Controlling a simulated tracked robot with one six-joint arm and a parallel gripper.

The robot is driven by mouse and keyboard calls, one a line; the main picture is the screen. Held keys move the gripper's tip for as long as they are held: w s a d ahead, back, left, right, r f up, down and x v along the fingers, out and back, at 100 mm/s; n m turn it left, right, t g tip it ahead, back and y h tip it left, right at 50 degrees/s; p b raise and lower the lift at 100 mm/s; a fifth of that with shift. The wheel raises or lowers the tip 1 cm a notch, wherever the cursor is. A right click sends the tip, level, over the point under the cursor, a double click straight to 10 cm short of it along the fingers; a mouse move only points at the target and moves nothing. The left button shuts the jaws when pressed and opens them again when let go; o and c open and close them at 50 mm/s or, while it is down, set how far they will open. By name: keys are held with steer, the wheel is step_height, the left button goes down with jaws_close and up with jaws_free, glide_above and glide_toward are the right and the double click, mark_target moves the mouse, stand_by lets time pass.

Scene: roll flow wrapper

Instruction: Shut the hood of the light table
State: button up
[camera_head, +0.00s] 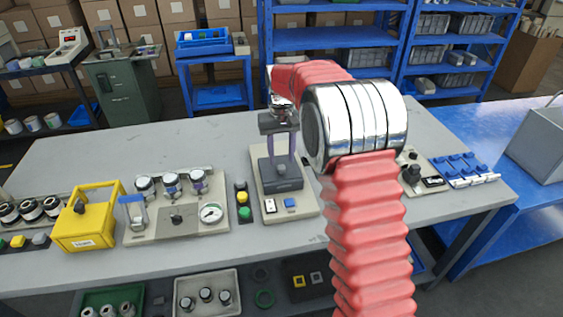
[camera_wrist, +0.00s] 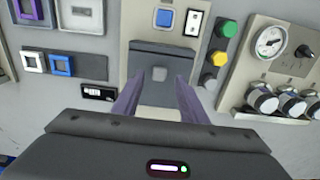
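The device in the middle of the bench, which I take for the light table (camera_head: 301,205), has a beige base with a blue button and a white switch at its front. I cannot tell how far the hood is raised. My gripper (camera_head: 281,158) points down over the hood. In the wrist view its two purple fingers (camera_wrist: 159,80) stand apart on either side of the knob, with nothing held between them. Contact with the hood is unclear.
Left of the device stand a green and yellow button box (camera_head: 243,205), a panel with a gauge (camera_head: 211,213) and a yellow box (camera_head: 88,228). To the right are a panel with a black knob (camera_head: 411,173) and blue clips (camera_head: 466,165). My red arm hides part of the bench.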

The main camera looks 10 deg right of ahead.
step_height(320, 180, up, 10)
stand_by(0.4)
step_height(320, 180, down, 4)
steer(key=s, duration=0.3)
steer(key=s+r+t, duration=0.2)
steer(key=s+r, duration=0.1)
steer(key=s, duration=1.4)
steer(key=s+r+t, duration=0.3)
steer(key=s, duration=1.4)
steer(key=shift+d+r+t, duration=0.15)
steer(key=shift+r+t, duration=0.1)
steer(key=shift+t, duration=0.05)
